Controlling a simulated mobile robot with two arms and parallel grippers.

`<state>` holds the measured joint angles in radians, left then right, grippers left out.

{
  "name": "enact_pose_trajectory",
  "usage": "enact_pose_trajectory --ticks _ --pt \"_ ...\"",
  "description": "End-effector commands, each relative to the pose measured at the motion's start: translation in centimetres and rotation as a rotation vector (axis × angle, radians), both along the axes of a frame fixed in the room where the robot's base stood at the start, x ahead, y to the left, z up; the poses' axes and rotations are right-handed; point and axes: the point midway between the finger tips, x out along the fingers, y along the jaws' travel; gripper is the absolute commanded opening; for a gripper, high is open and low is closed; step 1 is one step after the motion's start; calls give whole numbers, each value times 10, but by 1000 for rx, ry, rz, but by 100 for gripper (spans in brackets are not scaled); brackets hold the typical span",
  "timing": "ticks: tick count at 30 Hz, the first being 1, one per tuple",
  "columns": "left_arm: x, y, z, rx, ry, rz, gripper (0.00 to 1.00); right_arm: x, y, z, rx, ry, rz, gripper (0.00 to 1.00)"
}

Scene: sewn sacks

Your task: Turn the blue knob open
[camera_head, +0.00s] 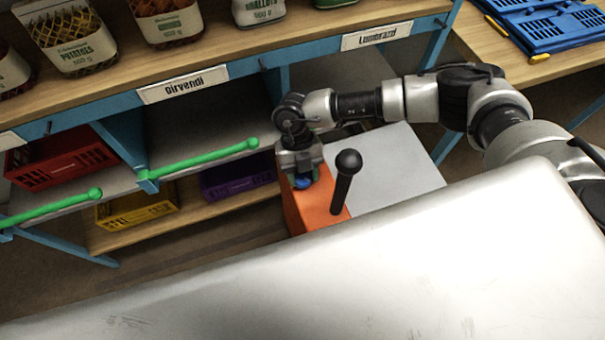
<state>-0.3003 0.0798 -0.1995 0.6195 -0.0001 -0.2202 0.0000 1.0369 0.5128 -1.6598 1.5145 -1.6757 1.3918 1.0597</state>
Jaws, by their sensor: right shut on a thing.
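The blue knob (303,184) sits on the orange box (308,212), which has a black lever (346,180) with a ball top standing at its right. My right gripper (302,180) points down over the knob and is shut on it. Only a small part of the knob shows below the jaws; the rest is hidden by the gripper. My left gripper is not in view.
A pale panel (390,168) lies right of the orange box. Green bars (205,160) stick out from the blue shelf at left. Red (60,160), yellow (137,207) and purple (238,178) crates stand below. A large light surface (330,290) fills the front.

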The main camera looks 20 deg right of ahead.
Motion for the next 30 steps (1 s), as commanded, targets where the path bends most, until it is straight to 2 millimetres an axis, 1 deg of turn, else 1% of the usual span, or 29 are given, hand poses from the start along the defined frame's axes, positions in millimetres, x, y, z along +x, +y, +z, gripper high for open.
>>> enact_pose_trajectory --ticks 1,18,24,30 --pt "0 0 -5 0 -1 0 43 1 1 -2 0 -3 44 20" --pt "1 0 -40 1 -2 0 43 1 2 -2 -1 -5 564 20" --pt "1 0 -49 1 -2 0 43 0 3 -2 1 -5 695 20" --pt "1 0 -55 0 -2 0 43 0 3 -1 0 -4 776 20"
